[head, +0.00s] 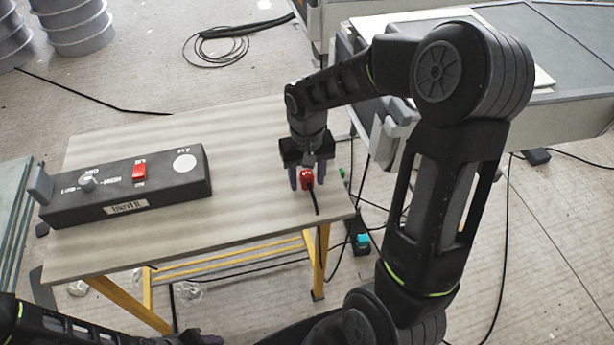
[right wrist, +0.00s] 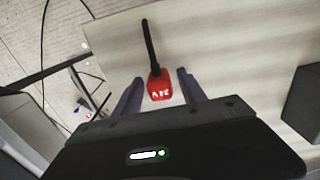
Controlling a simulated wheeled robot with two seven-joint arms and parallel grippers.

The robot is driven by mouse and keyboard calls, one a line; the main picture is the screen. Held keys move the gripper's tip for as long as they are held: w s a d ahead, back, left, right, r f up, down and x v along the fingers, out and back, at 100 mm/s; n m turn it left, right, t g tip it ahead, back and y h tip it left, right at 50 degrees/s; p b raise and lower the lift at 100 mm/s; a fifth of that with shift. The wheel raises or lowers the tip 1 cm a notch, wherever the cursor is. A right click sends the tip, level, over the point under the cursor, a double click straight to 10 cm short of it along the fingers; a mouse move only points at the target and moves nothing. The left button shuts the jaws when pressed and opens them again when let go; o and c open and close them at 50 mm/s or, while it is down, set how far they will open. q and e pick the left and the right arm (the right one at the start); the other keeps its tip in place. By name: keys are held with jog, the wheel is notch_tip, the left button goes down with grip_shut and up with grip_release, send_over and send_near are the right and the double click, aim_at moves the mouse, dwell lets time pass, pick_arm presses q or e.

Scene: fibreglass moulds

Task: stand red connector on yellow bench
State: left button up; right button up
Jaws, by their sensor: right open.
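The red connector (head: 307,180) is on the yellow-legged bench (head: 240,125), near its right end. A short black cable runs from it toward the bench's front edge. My right gripper (head: 307,182) is open, pointing down, with one finger on each side of the connector. Gaps show between the connector and both fingers in the right wrist view (right wrist: 158,90). My left gripper is not clearly in view; only part of my left arm shows at the bottom left.
A black control box (head: 125,185) with a red switch (head: 140,172) and knobs lies on the bench's left half. The bench top between box and connector is clear. A grey machine (head: 575,45) stands behind on the right. Cables lie on the floor; a coil (head: 217,47) is at the back.

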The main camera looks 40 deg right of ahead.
aim_at(307, 174)
notch_tip(307, 174, up, 12)
jog(key=p, duration=0.1)
jog(key=shift+r, duration=0.15)
jog(key=shift+s, duration=0.1)
dwell(0.7)
